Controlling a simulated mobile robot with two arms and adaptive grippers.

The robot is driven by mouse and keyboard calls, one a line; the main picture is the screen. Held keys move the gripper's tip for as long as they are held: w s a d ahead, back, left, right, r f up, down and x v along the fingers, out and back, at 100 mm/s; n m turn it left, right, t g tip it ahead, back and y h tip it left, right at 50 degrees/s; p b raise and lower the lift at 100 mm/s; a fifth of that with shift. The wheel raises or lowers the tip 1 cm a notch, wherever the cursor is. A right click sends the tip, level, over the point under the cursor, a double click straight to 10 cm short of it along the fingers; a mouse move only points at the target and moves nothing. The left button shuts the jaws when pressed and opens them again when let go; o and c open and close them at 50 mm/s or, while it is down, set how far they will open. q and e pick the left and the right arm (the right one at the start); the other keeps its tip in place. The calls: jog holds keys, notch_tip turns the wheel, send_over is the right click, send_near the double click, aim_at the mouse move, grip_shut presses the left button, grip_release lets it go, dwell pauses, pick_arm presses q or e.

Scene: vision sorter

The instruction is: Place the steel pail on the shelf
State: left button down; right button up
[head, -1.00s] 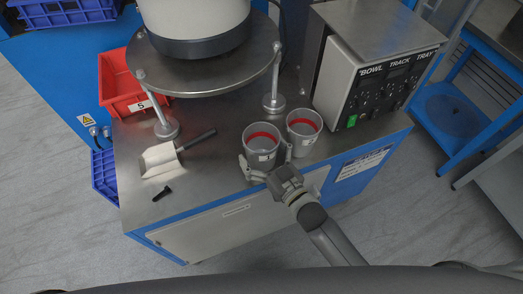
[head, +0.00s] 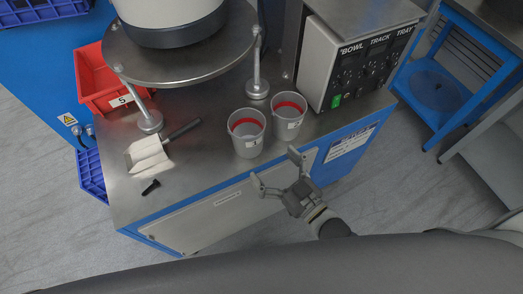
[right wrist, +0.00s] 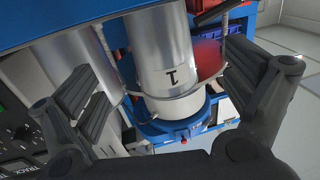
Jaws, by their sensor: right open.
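Two grey steel pails with red bands inside stand upright side by side near the cabinet top's front edge, the left pail (head: 246,143) and the right pail (head: 288,127). Each carries a white label. My right gripper (head: 274,166) is open and empty in front of them, apart from both. In the right wrist view a pail marked 1 (right wrist: 165,65) appears inverted between the spread fingers, with part of another pail (right wrist: 103,50) beside it. A blue rack with a shelf (head: 437,97) stands at the right; I cannot tell if it is the task's shelf. My left gripper is out of view.
A scoop (head: 150,152) and a black bolt (head: 150,187) lie left of the pails. A red bin (head: 100,80), a bowl feeder (head: 180,55) and a control box (head: 350,65) surround them. The strip before the pails is narrow.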

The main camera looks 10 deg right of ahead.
jog(key=shift+s+d, duration=0.35)
jog(key=shift+s, duration=0.2)
